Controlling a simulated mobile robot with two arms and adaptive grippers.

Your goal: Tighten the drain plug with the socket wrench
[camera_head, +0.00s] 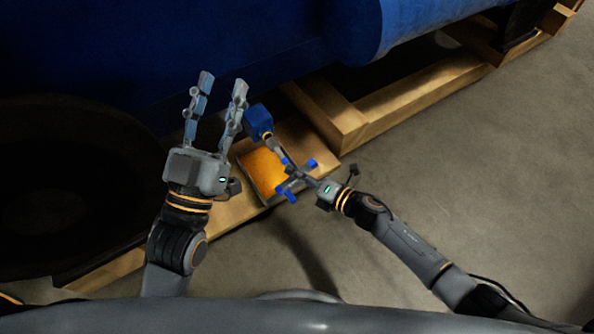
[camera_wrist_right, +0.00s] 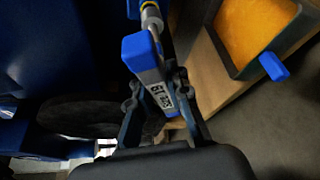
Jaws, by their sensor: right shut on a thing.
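The socket wrench (camera_wrist_right: 142,52) has a blue, labelled body and a metal shaft. My right gripper (camera_wrist_right: 160,95) is shut on its blue body. The wrench's metal shaft (camera_head: 275,147) also shows in the head view, reaching toward a blue block (camera_head: 258,120) below the engine. An orange-yellow ring lies between shaft and block. The drain plug itself is not clearly visible; I cannot tell whether the socket is seated on it. My left gripper (camera_head: 222,83) is open and empty, left of the blue block, with its fingers pointing toward the engine.
A tray (camera_head: 240,158) with orange contents lies under the wrench beside the wooden pallet (camera_head: 370,112). The large blue engine (camera_head: 240,40) fills the back. A dark round part (camera_head: 70,190) is at the left. The grey floor at the right is clear.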

